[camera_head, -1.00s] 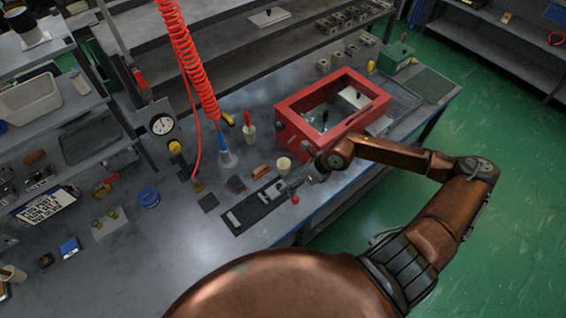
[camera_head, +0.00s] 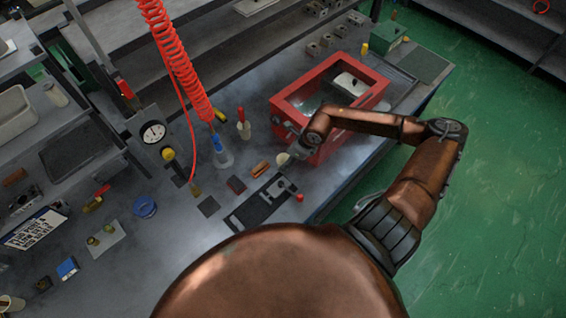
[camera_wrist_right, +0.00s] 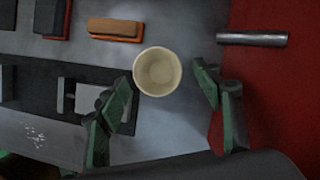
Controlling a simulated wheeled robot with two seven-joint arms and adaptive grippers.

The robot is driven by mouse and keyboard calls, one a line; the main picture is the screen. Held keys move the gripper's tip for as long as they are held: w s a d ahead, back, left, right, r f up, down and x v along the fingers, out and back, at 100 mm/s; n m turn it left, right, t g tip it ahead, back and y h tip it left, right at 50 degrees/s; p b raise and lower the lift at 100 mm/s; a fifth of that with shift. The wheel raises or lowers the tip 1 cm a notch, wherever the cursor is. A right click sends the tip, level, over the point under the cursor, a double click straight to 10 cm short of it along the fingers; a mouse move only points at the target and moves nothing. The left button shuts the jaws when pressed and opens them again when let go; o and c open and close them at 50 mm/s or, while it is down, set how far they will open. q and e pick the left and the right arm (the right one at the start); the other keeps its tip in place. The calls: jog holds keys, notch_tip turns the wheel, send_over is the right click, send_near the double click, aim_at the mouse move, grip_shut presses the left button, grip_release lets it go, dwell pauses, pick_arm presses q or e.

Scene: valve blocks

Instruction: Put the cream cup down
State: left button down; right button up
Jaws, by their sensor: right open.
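The cream cup (camera_head: 282,159) stands on the grey bench, just left of the red box, partly hidden by my right wrist. In the right wrist view the cup (camera_wrist_right: 157,72) is upright, seen from above, and looks empty. My right gripper (camera_head: 292,152) is at the cup. Its green-padded fingers (camera_wrist_right: 168,84) are open, one on each side of the cup, with a visible gap on the right; whether the left finger touches it I cannot tell. My left gripper is not in view.
The red box (camera_head: 312,160) stands close to the right of the cup, with a metal bar handle (camera_wrist_right: 252,39). An orange-brown block (camera_head: 260,169) and a black plate with fittings (camera_head: 250,212) lie nearby. A red coiled hose (camera_head: 178,65) hangs above the bench.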

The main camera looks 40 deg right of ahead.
aim_at(284, 161)
jog(key=x, duration=0.3)
jog(key=shift+w+a+f, duration=0.1)
jog(key=shift+w, duration=0.05)
jog(key=shift+f, duration=0.1)
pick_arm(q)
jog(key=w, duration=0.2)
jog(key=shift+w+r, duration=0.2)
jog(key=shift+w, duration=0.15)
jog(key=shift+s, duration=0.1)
pick_arm(e)
jog(key=shift+c, duration=0.7)
jog(key=c, duration=1.2)
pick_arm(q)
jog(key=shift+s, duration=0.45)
pick_arm(e)
jog(key=shift+c, duration=0.4)
